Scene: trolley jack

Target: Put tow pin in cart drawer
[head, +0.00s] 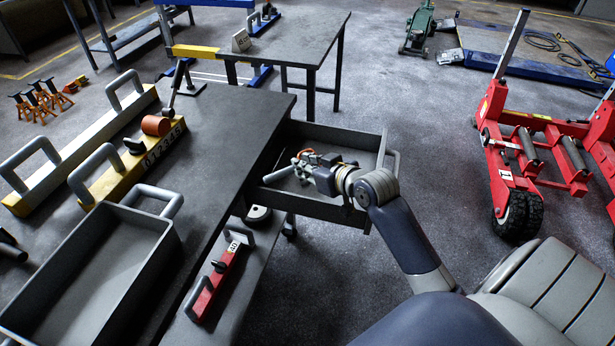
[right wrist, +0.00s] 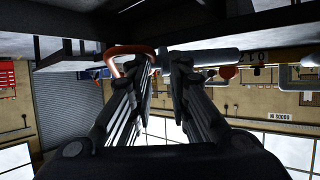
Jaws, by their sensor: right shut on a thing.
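The cart drawer (head: 322,208) is pulled out from under the dark cart top (head: 225,120) in the middle of the head view. My right gripper (head: 305,170) reaches over the drawer from the right and is shut on the tow pin. The pin's grey shaft (head: 278,174) points left, toward the cart, and its orange-red handle shows at the fingers. In the right wrist view, the grey shaft (right wrist: 205,57) and red loop handle (right wrist: 130,52) cross at the fingertips (right wrist: 160,68). I cannot tell whether the pin touches the drawer floor. My left gripper is out of view.
A grey open tray (head: 100,270) and yellow-and-grey handled bars (head: 130,165) lie on the cart top. A red handled bar (head: 215,285) lies on the lower shelf. A red wheeled jack (head: 515,170) stands at right. Floor between is clear.

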